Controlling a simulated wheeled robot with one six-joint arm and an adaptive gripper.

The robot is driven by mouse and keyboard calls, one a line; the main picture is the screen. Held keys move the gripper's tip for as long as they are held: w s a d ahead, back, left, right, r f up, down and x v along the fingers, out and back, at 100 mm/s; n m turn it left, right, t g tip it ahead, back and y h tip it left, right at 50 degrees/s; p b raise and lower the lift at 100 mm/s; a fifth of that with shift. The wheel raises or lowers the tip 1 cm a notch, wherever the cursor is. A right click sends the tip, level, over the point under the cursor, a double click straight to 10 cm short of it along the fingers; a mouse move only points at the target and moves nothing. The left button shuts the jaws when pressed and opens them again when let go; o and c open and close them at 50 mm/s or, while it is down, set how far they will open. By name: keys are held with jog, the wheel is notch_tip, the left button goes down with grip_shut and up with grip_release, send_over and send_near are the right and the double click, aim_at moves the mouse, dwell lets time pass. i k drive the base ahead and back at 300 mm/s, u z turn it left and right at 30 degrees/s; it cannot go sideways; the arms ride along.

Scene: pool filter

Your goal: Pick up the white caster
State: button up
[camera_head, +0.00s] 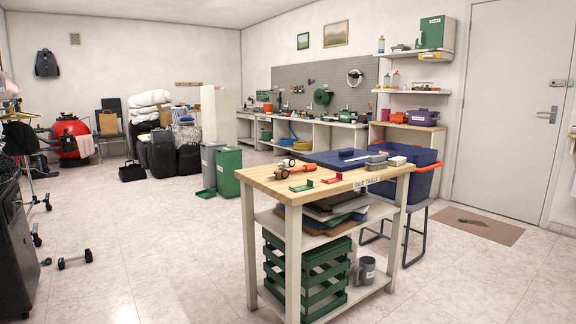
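The wooden-topped side table (345,182) stands in the middle foreground, with "SIDE TABLE" on its front edge. Two small wheel-like pieces, one pale and dark (282,173) and one whitish (289,162), lie at the left end of its top. Either may be the white caster, but they are too small to tell. A small white block (397,160) lies near the grey piece (376,162) at the right; I cannot tell what it is. My gripper is not in view.
An orange-handled tool (302,168), a green bracket (302,187) and a red bracket (331,180) lie on the table. A blue bin (424,178) stands behind its right end. Green and grey bins (229,172) stand behind left. Open tiled floor lies left of the table.

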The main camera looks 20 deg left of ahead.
aim_at(288, 162)
jog(key=u, duration=0.55)
jog(key=k, duration=1.3)
jog(key=u, duration=1)
jog(key=i, duration=1.5)
jog(key=u, duration=0.45)
jog(key=i, duration=3.65)
jog(key=z, duration=0.75)
jog(key=i, duration=1.25)
jog(key=z, duration=1.95)
jog(key=i, duration=1)
jog(key=z, duration=0.65)
